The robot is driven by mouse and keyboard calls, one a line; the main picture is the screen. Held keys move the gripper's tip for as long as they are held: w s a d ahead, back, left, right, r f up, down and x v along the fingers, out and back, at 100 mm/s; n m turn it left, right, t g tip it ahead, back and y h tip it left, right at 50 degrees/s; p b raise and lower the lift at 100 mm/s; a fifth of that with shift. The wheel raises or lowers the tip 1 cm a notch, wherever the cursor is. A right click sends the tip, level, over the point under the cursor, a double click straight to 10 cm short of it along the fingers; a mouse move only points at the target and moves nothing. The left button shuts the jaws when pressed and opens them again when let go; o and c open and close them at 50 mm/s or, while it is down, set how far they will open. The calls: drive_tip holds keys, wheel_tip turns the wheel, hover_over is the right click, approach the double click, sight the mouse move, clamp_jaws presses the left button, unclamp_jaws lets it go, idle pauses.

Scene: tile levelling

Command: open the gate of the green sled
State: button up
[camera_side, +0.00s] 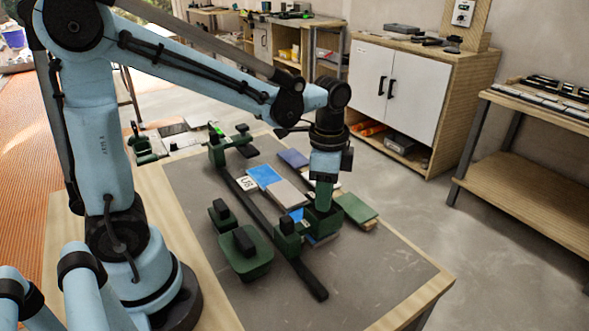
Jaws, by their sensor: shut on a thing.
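The green sled (321,220) sits at the near right part of the dark rail (262,212) on the grey mat. My gripper (323,190) points straight down over the sled's right side and is shut on an upright green part of it. The arm and the small size hide which part this is and how the gate stands. A green block (287,240) beside the sled sits at the rail.
Two green tools with black grips, one large (246,260) and one small (222,216), lie left of the rail. Blue (263,175) and grey (287,194) tiles lie behind the sled. A green slab (356,208) lies to its right. The table's front right is clear.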

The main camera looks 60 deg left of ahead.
idle(0.3)
drive_tip(key=o, duration=1.1)
drive_tip(key=shift+c, duration=0.2)
wheel_tip(320, 180, up, 12)
drive_tip(key=s+a+f+n+t, duration=0.1)
drive_tip(key=s+f+n+t, duration=0.4)
drive_tip(key=f+n+t, duration=0.2)
drive_tip(key=shift+s+a+f+n, duration=0.3)
drive_tip(key=shift+f+n, duration=0.2)
drive_tip(key=shift+n, duration=0.6)
